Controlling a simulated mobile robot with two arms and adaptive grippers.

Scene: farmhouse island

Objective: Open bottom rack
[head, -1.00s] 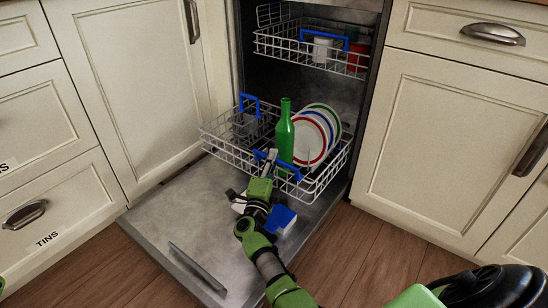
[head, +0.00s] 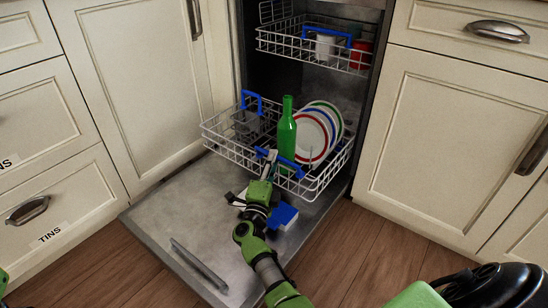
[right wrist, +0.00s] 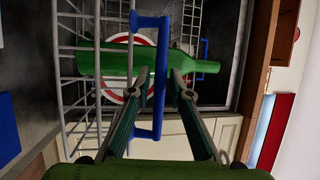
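The dishwasher's bottom rack (head: 228,150) is a white wire basket, pulled well out over the lowered door (head: 185,225). Blue handles stand on it; the front one (head: 291,170) is at my right gripper (head: 268,156). My left gripper is not in view.
Rimmed plates (head: 312,138) stand beside the bottle. The upper rack (head: 295,42), with cups, is above. A blue and white object (head: 283,216) is by my right forearm, low on the door. Cabinets flank the opening. Wooden floor (head: 345,250) is clear to the right.

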